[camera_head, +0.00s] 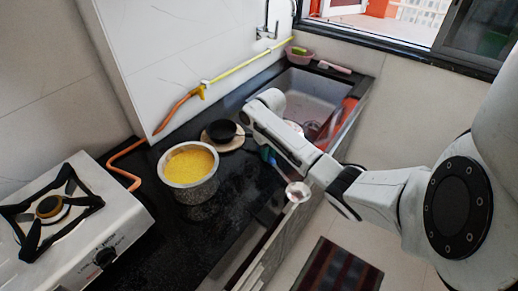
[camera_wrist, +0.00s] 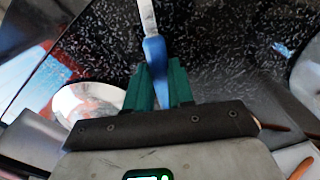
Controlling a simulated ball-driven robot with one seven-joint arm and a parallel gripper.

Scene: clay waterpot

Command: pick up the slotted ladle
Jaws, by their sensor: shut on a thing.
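A utensil with a blue handle (camera_wrist: 155,50) and a flat metal shaft shows in the wrist view. It looks like the slotted ladle, but its head is cut off at the top edge, so I cannot confirm slots. My gripper (camera_wrist: 160,72) has its two green fingers shut on the blue handle. In the head view my gripper (camera_head: 268,156) is low over the front edge of the black counter, between the pan and the sink.
A pot of yellow food (camera_head: 190,190) stands on the counter (camera_head: 165,245) left of my gripper. A small black pan (camera_head: 222,131) sits close behind on a round board. The sink (camera_head: 305,90) lies beyond, the stove (camera_head: 85,220) at left. A shiny round thing (camera_wrist: 88,100) is beside my fingers.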

